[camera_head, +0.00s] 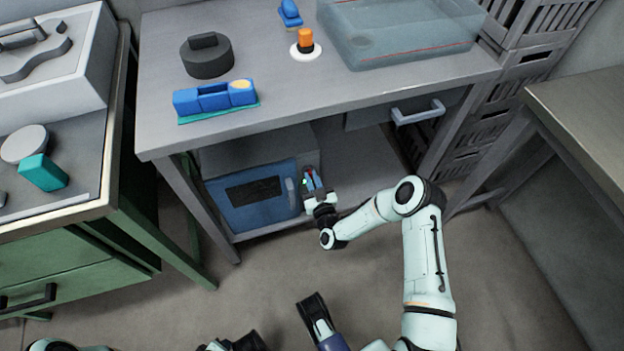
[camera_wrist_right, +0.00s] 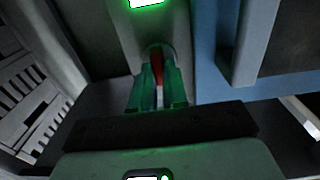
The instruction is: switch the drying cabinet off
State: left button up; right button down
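The drying cabinet (camera_head: 228,212) stands on the shelf under the middle table. It has a blue door with a dark window (camera_head: 252,190) and a pale handle (camera_head: 291,193). On the narrow panel right of the door, a green lamp is lit; it also shows in the right wrist view (camera_wrist_right: 146,3). My right gripper (camera_head: 310,181) is at this panel. In the right wrist view its greenish fingers (camera_wrist_right: 159,92) are close together with a red switch (camera_wrist_right: 155,66) between their tips. The fingers hide part of the switch.
The grey table top (camera_head: 270,80) lies above the cabinet, with a dark round object (camera_head: 207,60), a blue device (camera_head: 213,98) and a clear bin (camera_head: 405,35) on it. A drawer handle (camera_head: 418,112) juts out at right. A green bench (camera_head: 75,262) stands at left.

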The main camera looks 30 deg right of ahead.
pick_arm(q)
jog(key=shift+w+r, duration=0.1)
jog(key=shift+w+d+r+p, duration=0.1)
jog(key=shift+d+r+p, duration=0.3)
jog(key=shift+r+p, duration=0.35)
jog(key=shift+d+r+p, duration=0.35)
jog(key=shift+r+p, duration=0.15)
jog(key=shift+r, duration=0.4)
pick_arm(e)
jog(key=shift+a+f+n, duration=0.1)
jog(key=shift+f+n, duration=0.05)
jog(key=shift+n, duration=4.3)
jog(key=shift+f+n, duration=0.15)
jog(key=shift+n, duration=4.3)
jog(key=c, duration=1.1)
grip_release()
jog(key=shift+c, duration=0.2)
pick_arm(q)
jog(key=shift+m+g+h, duration=0.4)
jog(key=shift+g+h, duration=0.2)
jog(key=s+r+p, duration=0.1)
jog(key=s+d+r, duration=0.1)
jog(key=s, duration=0.1)
jog(key=s+d+r+p, duration=0.1)
jog(key=shift+s+p, duration=0.15)
jog(key=shift+p, duration=0.2)
pick_arm(e)
jog(key=v, duration=1.3)
jog(key=shift+s, duration=0.25)
